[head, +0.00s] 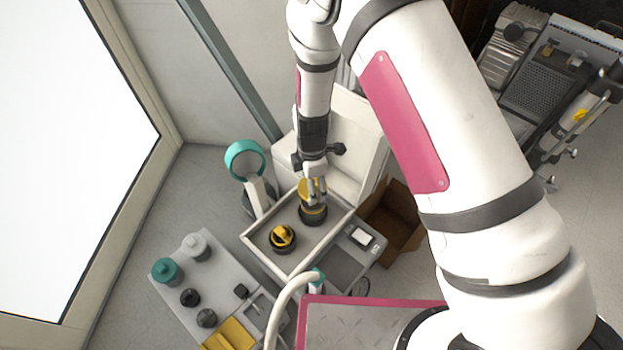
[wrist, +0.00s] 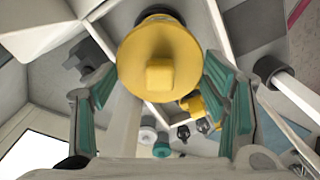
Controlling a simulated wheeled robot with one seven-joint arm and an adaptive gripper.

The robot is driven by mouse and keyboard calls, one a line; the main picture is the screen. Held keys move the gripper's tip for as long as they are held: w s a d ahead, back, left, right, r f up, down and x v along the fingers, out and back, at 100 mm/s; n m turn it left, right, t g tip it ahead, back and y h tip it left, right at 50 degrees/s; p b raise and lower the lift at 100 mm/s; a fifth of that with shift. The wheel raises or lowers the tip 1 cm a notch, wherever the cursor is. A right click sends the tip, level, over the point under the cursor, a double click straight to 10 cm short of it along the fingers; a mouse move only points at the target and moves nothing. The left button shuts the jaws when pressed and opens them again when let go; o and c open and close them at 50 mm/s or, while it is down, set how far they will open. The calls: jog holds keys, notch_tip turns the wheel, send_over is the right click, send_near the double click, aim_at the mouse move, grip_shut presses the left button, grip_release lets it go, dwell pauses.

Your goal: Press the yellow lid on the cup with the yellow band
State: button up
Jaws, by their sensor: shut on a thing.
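My gripper (head: 314,198) points down over the tray and is shut on the yellow lid (wrist: 160,62), a round disc with a square knob. Its teal-padded fingers hold the lid by its rim at both sides. In the head view the lid (head: 306,187) shows partly behind the fingers. The dark cup with the yellow band (head: 313,216) stands upright in the tray directly below. In the wrist view the lid hides most of this cup, with only a dark edge showing behind it. I cannot tell whether lid and cup touch.
A black and yellow piece (head: 282,238) sits in the light tray (head: 262,256), left of the cup. A grey board (head: 222,262) with teal, grey and black containers lies further left. A teal ring lamp (head: 245,160) stands behind, and an open brown box (head: 398,222) is at right.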

jog(key=shift+f+b, duration=1.65)
jog(key=shift+f, duration=1.05)
jog(key=shift+f+b, duration=0.15)
jog(key=shift+b, duration=0.25)
dwell(0.5)
jog(key=o, duration=1)
jog(key=shift+o, duration=1.1)
jog(key=shift+r+p, duration=2.05)
jog(key=shift+r, duration=1.45)
